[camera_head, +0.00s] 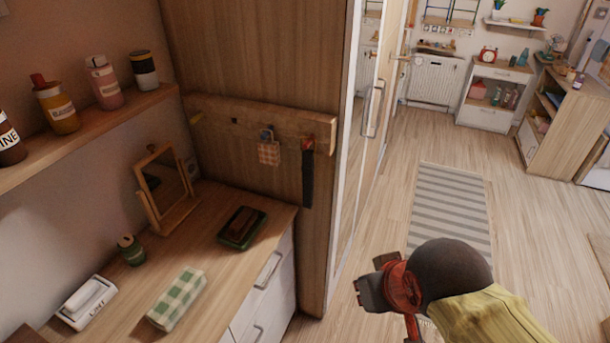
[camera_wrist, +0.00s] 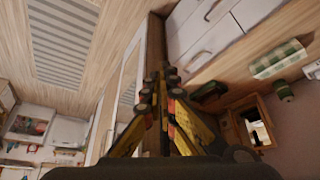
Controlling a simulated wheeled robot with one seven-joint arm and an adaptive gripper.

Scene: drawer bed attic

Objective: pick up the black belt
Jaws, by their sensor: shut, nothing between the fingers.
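The black belt (camera_head: 307,180) hangs straight down from a hook near the right end of a wooden wall rack (camera_head: 225,118), against the side of a wooden wardrobe. I cannot make out the belt in the wrist view. My gripper (camera_wrist: 160,76) shows in the wrist view with its yellow and dark fingers together and nothing between them. In the head view my arm is at the lower right, over the floor, well apart from the belt; the fingertips are not clear there.
A dresser (camera_head: 222,268) below the rack holds a mirror (camera_head: 166,188), a dark green tray (camera_head: 234,239) and a checkered cloth case (camera_head: 177,298). Open floor with a striped rug (camera_head: 450,205) lies to the right.

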